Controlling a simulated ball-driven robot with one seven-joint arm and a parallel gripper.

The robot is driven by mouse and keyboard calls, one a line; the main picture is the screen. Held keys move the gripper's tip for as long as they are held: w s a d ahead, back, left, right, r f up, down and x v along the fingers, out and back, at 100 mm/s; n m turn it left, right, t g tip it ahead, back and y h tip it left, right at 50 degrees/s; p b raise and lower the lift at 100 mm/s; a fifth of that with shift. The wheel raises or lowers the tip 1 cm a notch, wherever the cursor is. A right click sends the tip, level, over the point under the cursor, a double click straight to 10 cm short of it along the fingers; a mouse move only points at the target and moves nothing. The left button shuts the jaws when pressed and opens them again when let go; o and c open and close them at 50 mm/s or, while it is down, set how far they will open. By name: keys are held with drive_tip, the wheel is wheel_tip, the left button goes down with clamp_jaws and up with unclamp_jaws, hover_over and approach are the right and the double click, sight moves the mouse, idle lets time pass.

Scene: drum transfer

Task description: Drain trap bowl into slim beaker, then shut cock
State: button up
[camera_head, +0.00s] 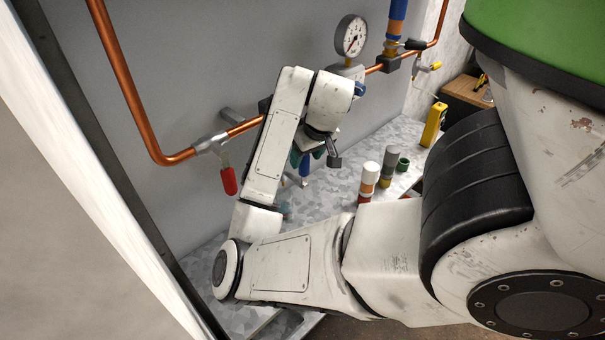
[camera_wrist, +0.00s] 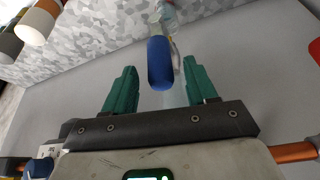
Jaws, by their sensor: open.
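My gripper (camera_head: 306,156) is open, with green fingers pointing down below the pipe. In the wrist view my gripper (camera_wrist: 160,72) has a blue rounded handle (camera_wrist: 159,62) between its two fingers, with gaps on both sides. The blue handle (camera_head: 305,166) also shows in the head view just below the fingers; it looks like the cock's lever, but I cannot tell its setting. A clear glassy vessel (camera_wrist: 168,12) shows beyond the handle in the wrist view, partly cut off; I cannot tell whether it is the slim beaker. The trap bowl is not clearly seen, and my arm hides part of that area.
A copper pipe (camera_head: 129,84) runs along the grey wall, with a gauge (camera_head: 351,36) and a red-handled valve (camera_head: 229,181).

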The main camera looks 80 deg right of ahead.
sight(302, 165)
drive_tip(key=shift+b+x, duration=2.2)
drive_tip(key=shift+x, duration=0.35)
clamp_jaws()
